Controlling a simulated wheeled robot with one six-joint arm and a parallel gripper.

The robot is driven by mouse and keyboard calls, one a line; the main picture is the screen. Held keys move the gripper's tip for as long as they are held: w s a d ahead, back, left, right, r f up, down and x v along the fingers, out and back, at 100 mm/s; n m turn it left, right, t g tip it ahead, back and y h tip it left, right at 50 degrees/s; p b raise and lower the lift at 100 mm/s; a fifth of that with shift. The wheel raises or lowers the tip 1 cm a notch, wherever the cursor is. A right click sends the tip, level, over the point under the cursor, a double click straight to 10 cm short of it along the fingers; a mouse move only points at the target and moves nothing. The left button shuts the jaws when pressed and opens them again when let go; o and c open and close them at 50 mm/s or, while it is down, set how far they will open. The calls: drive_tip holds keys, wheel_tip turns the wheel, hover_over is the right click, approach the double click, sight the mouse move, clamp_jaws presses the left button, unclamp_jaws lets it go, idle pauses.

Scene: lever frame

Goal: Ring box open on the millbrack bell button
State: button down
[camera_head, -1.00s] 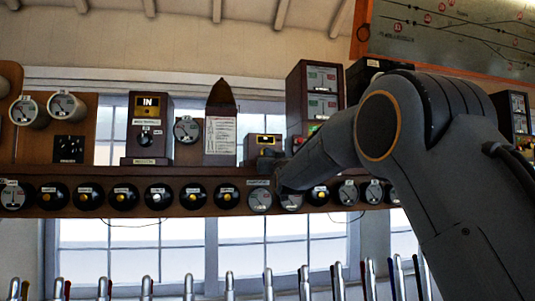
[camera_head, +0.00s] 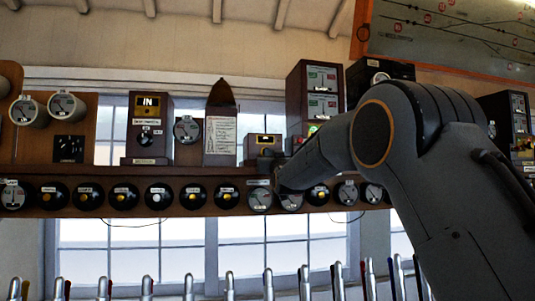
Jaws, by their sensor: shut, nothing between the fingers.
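My gripper (camera_head: 266,163) is small and dark in the view, shut and empty, at the front of the shelf. It is just in front of a small brown box with a yellowish face (camera_head: 263,147), whose lower part it hides. I cannot tell whether the fingertips touch anything there. The labels are too small to read, so I cannot tell which button is the millbrack bell button. A taller wooden instrument (camera_head: 148,128) marked "IN" stands further left, with a round black knob on its front.
A row of round dials and black knobs (camera_head: 157,196) runs along the shelf front. A tall wooden case (camera_head: 315,95) stands right of the gripper, partly behind my arm. Several lever handles (camera_head: 188,287) rise along the bottom.

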drive_tip(key=shift+s+d+b, duration=0.15)
drive_tip(key=shift+s+b, duration=0.35)
drive_tip(key=shift+b, duration=0.15)
drive_tip(key=shift+w, duration=0.15)
drive_tip(key=shift+b, duration=0.7)
idle(0.6)
idle(0.3)
